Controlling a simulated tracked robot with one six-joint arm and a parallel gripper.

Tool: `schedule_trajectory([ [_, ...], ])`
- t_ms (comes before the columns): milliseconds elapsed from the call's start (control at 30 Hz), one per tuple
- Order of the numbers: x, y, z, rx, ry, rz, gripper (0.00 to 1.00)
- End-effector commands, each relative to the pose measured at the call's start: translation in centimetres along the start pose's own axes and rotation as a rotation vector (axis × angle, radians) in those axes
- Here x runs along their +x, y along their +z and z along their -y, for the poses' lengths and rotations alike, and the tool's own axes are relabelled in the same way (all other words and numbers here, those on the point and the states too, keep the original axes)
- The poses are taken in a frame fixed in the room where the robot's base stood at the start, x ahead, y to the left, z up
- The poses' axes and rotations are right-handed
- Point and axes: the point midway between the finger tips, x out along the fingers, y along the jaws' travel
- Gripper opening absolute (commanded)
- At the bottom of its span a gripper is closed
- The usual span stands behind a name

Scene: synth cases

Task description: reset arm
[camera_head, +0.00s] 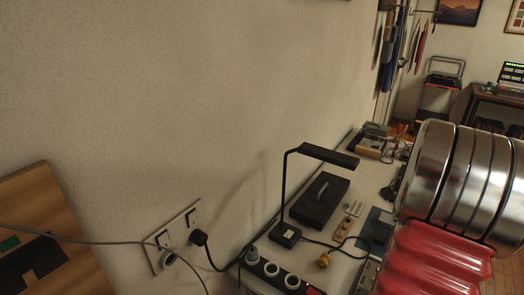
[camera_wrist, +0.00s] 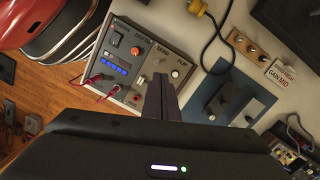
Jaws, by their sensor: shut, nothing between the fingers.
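My gripper (camera_wrist: 160,97) shows in the wrist view, its two dark fingers pressed together with nothing between them. Whether the fingertips touch the box cannot be told. In the head view my gripper is not seen.
The white bench (camera_head: 338,238) runs along the wall with a black lamp (camera_head: 328,156), a black case (camera_head: 319,199) and a power strip (camera_head: 275,270). A blue panel (camera_wrist: 228,92) lies right of the instrument box. A wall socket (camera_head: 174,237) has a plug and cable.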

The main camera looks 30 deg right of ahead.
Motion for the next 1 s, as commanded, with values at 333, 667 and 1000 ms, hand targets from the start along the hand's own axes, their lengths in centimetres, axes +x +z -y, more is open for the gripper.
schedule_trajectory([
  [333, 0.0, 0.0, 0.1, -0.081, -0.004, -0.003, 0.00],
  [667, 1.4, 0.4, -1.8, -0.379, 0.012, -0.017, 0.00],
  [1000, -0.1, 6.9, -4.2, -0.812, -0.010, -0.081, 0.00],
])
